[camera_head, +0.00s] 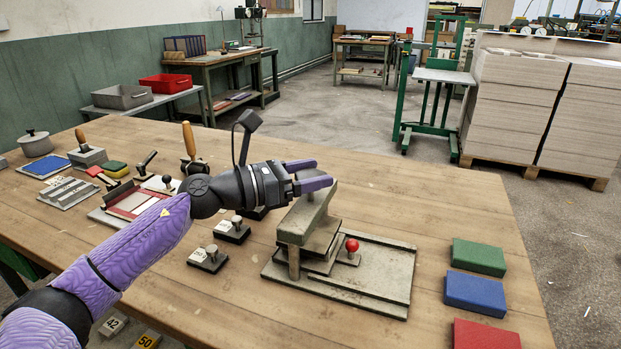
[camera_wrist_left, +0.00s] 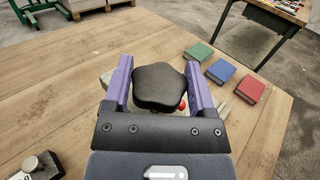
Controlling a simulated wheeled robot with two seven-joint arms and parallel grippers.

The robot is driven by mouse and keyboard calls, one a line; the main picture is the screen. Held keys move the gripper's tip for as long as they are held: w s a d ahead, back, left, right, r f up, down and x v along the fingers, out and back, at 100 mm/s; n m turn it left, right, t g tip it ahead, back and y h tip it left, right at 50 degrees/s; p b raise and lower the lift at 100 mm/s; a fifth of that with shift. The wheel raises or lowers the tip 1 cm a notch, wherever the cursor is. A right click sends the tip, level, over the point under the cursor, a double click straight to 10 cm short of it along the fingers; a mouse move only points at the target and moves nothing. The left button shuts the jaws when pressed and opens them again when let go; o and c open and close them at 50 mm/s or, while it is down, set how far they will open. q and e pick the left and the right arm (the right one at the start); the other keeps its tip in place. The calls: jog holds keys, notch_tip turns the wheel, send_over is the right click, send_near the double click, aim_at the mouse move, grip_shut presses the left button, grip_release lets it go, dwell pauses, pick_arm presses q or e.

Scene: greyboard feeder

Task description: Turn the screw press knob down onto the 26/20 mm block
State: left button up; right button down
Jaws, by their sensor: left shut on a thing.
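My left gripper (camera_head: 318,174) is over the grey-green screw press (camera_head: 308,218) on the wooden table. In the left wrist view the dark, lobed press knob (camera_wrist_left: 158,88) sits between the two purple fingers of the gripper (camera_wrist_left: 158,66), which is shut on it. In the head view the fingers and wrist hide the knob. The press stands on a flat grey base plate (camera_head: 385,290). I cannot make out a block marked 26/20 mm; labelled knobbed blocks (camera_head: 208,258) and (camera_head: 232,230) stand left of the press. My right gripper is not in view.
A red ball handle (camera_head: 352,245) stands on the press base. Green (camera_head: 478,257), blue (camera_head: 475,293) and red (camera_head: 485,336) blocks lie to the right. Several tools and a grooved plate (camera_head: 68,193) fill the table's left side. The table behind the press is clear.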

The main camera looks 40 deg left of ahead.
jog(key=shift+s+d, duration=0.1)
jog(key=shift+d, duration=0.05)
pick_arm(q)
jog(key=o, duration=0.9)
jog(key=shift+c, duration=0.2)
jog(key=o, duration=0.3)
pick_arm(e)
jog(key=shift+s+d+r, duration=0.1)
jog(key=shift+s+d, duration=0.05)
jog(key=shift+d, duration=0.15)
pick_arm(q)
jog(key=p+v, duration=0.2)
jog(key=v, duration=0.8)
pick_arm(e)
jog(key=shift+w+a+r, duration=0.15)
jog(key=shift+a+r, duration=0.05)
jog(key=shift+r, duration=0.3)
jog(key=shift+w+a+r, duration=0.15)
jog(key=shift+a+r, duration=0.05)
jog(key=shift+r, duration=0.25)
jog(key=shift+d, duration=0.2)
